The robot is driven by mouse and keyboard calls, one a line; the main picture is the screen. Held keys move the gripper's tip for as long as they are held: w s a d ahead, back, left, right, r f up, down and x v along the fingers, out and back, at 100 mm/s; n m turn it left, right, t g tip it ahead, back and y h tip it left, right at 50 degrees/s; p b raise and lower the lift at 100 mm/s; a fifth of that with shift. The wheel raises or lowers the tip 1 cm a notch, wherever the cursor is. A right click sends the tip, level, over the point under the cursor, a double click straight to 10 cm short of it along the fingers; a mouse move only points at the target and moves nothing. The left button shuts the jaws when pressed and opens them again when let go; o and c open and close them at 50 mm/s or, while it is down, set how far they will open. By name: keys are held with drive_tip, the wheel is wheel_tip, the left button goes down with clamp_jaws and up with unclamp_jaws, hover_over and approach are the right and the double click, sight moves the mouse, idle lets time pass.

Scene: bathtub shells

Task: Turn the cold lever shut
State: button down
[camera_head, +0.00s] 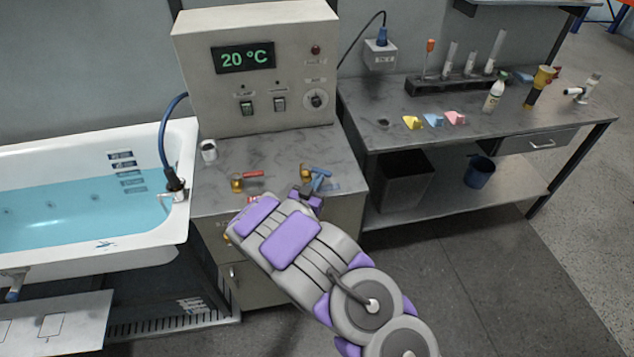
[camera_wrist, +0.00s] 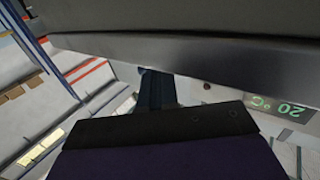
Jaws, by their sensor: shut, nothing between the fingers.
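The cold lever (camera_head: 320,176) is a blue handle on a brass valve, standing on the grey counter below the control box. My gripper (camera_head: 308,195) is shut and empty, right at the near side of this valve. In the head view my arm reaches in from the lower right, and I cannot tell whether the fingertips touch the lever. In the wrist view a dark blue upright shape (camera_wrist: 157,90) shows past the gripper's dark edge; it may be the lever. The valve's lower part is partly hidden by my gripper.
A red-handled brass valve (camera_head: 245,180) stands left of the blue one. The control box (camera_head: 255,75) reads 20 °C. A water-filled bathtub (camera_head: 70,215) is at left. A workbench (camera_head: 400,110) with bottles and coloured blocks is at right. Open floor lies at lower right.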

sight(326, 176)
drive_tip(key=shift+w+d+n+t+y, duration=0.25)
drive_tip(key=shift+n+y, duration=0.2)
drive_tip(key=shift+y, duration=0.3)
drive_tip(key=shift+w+d+n+t+y, duration=0.15)
drive_tip(key=shift+d+n+y, duration=0.2)
drive_tip(key=shift+n+y, duration=0.25)
drive_tip(key=shift+w+d+n+t+y, duration=0.1)
drive_tip(key=shift+w+d+n+y, duration=0.2)
drive_tip(key=shift+y, duration=0.55)
drive_tip(key=shift+w+d+r+n+y, duration=0.1)
drive_tip(key=shift+w+d+n+y, duration=0.1)
drive_tip(key=shift+n+y, duration=0.3)
drive_tip(key=shift+w+d+n+y, duration=0.15)
drive_tip(key=shift+n+y, duration=0.1)
drive_tip(key=shift+y, duration=0.35)
drive_tip(key=shift+w+a+y+p, duration=0.1)
drive_tip(key=shift+w+y+p, duration=0.05)
drive_tip(key=shift+y+p, duration=0.15)
drive_tip(key=shift+w+d, duration=0.2)
drive_tip(key=shift+w, duration=0.4)
drive_tip(key=shift+p, duration=0.3)
drive_tip(key=shift+w+r, duration=0.1)
drive_tip(key=shift+w, duration=0.05)
